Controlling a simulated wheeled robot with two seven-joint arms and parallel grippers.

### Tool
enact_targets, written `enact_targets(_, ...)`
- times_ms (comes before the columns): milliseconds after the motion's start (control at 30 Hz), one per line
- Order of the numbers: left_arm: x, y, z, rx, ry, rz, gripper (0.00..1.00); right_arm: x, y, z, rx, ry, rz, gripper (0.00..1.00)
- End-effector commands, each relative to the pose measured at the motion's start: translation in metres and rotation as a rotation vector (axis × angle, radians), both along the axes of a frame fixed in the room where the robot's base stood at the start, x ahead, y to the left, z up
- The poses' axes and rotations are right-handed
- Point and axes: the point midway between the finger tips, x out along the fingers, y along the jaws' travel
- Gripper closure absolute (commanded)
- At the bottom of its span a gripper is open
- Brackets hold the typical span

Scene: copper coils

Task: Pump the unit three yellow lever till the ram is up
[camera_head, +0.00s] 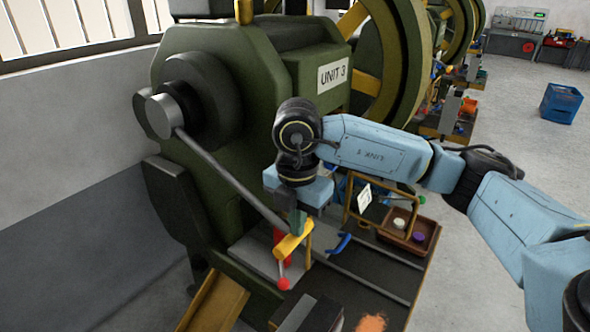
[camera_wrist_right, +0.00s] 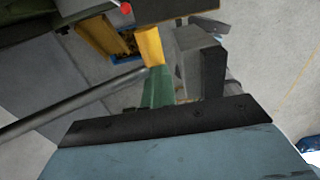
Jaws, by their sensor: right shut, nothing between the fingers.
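The Unit 3 machine (camera_head: 235,95) is dark green with a "UNIT 3" plate. A long grey bar (camera_head: 225,175) slants down right from its round shaft to a yellow grip (camera_head: 294,241), also at the bar's end in the right wrist view (camera_wrist_right: 150,46). My right gripper (camera_head: 297,224) is shut and empty, pointing down just over the yellow grip; I cannot tell if it touches. Its green finger (camera_wrist_right: 160,88) shows in the wrist view. A red upright part (camera_head: 278,238) stands behind the grip. I cannot make out the ram's height. My left gripper is out of view.
A red ball knob (camera_head: 284,284) is just below the grip. A blue-handled tool (camera_head: 338,244) and a brown tray (camera_head: 420,236) with small round items lie to the right. A yellow chute (camera_head: 215,303) is at the lower left. A blue crate (camera_head: 561,103) stands on open floor.

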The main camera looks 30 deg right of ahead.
Motion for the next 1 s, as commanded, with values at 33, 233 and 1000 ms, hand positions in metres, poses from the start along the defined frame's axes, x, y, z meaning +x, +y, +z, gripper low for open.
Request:
enact_targets(33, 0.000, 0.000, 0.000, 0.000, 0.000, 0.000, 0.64, 0.000, -0.001, 0.000, -0.001, -0.001, -0.002, 1.00)
enact_targets(233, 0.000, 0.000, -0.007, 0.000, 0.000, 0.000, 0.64, 0.003, 0.001, -0.009, 0.001, -0.002, -0.002, 1.00)
enact_targets(1000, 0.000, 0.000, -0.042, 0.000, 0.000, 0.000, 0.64, 0.021, 0.012, -0.054, 0.002, 0.002, 0.003, 1.00)
